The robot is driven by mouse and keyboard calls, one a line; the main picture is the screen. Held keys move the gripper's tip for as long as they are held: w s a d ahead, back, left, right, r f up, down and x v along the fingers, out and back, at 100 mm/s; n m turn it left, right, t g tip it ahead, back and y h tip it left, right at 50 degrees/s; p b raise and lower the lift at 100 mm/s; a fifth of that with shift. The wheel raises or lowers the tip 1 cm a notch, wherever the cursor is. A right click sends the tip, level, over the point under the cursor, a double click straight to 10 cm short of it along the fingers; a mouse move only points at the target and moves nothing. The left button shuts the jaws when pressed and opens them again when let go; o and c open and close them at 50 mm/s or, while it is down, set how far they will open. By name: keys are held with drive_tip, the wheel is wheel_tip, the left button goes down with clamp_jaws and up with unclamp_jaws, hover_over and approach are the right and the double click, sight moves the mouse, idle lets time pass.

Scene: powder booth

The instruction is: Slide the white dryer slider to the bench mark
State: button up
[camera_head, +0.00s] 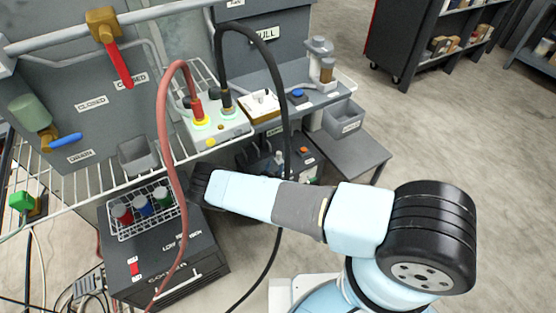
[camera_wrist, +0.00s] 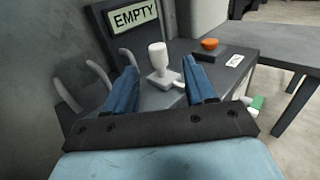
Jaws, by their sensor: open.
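A white upright knob on a small pale base, which looks like the dryer slider (camera_wrist: 157,54), stands on a grey surface in the wrist view. It appears in the gap between my fingertips, a little beyond them. In the head view a small white knob (camera_head: 280,157) beside an orange button looks like the same thing. My gripper (camera_wrist: 160,68) is open, its two blue fingers apart with nothing held. I cannot tell whether either finger touches the knob. My arm hides much of that area in the head view, and the fingers are not clear there. I cannot make out the bench mark.
An orange button (camera_wrist: 209,43) on a dark box is right of the knob, near a small white label (camera_wrist: 235,61). An EMPTY sign (camera_wrist: 134,15) and grey hooks are at left. A red hose (camera_head: 163,130) and a black hose (camera_head: 285,110) hang near my arm.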

drive_tip(key=shift+v, duration=1.6)
